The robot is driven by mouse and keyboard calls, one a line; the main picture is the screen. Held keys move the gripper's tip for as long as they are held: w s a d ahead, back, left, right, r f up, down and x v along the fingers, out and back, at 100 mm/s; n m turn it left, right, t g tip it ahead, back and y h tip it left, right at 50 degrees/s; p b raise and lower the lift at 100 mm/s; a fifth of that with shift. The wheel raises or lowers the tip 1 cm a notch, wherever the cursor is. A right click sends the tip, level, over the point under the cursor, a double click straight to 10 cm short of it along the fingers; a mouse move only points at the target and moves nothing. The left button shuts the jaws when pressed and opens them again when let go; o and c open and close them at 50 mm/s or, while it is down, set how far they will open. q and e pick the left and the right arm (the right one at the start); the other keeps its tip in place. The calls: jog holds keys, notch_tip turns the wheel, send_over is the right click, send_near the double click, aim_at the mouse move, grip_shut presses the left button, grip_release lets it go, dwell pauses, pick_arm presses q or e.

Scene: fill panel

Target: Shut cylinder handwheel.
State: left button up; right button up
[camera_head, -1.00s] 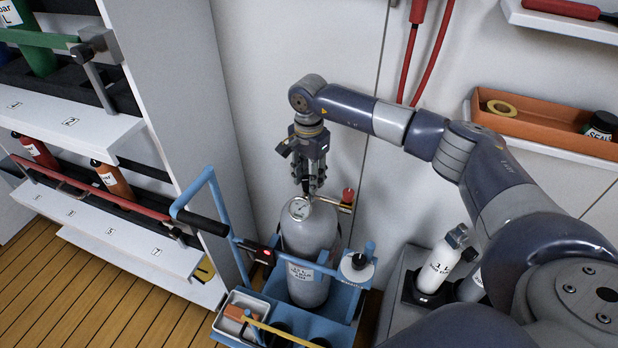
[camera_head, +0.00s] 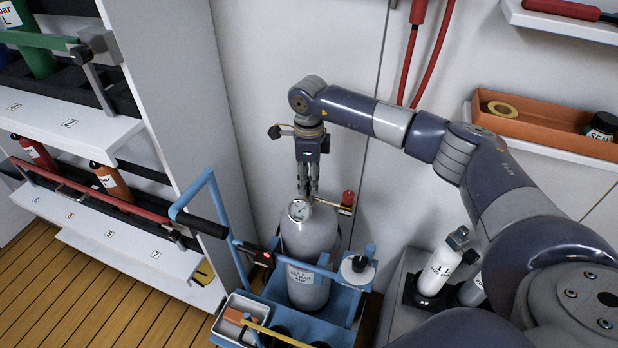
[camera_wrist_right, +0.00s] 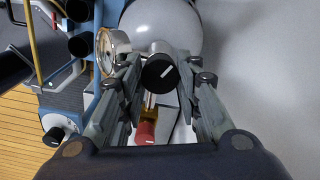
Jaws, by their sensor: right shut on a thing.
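A large grey gas cylinder (camera_head: 308,240) stands upright in a blue trolley. A round pressure gauge (camera_head: 299,210) and a brass fitting with a red knob (camera_head: 347,199) sit at its top. My right gripper (camera_head: 308,190) points down at the cylinder's top from above. In the right wrist view, the black handwheel (camera_wrist_right: 160,72) with a white mark lies between the fingers of my right gripper (camera_wrist_right: 161,80), which is shut on it. The gauge (camera_wrist_right: 113,50) and the red knob (camera_wrist_right: 146,133) show beside and below the handwheel. In the head view the fingers hide the handwheel. My left gripper is not in view.
The blue trolley (camera_head: 340,302) has a black-gripped handle on its left. A shelf rack (camera_head: 90,215) with small bottles stands at left. A small white bottle (camera_head: 437,268) stands at right. An orange tray (camera_head: 540,127) is on the wall, with the wall close behind the cylinder.

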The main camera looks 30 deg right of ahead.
aim_at(309, 181)
jog(key=m, duration=0.6)
jog(key=shift+r+m+p, duration=0.1)
jog(key=shift+m+p, duration=0.2)
jog(key=shift+p, duration=0.05)
jog(key=m+p, duration=0.1)
jog(key=m, duration=0.4)
jog(key=shift+m, duration=0.3)
jog(key=shift+w, duration=0.1)
jog(key=o, duration=1.1)
notch_tip(309, 181, up, 12)
jog(key=shift+f, duration=0.1)
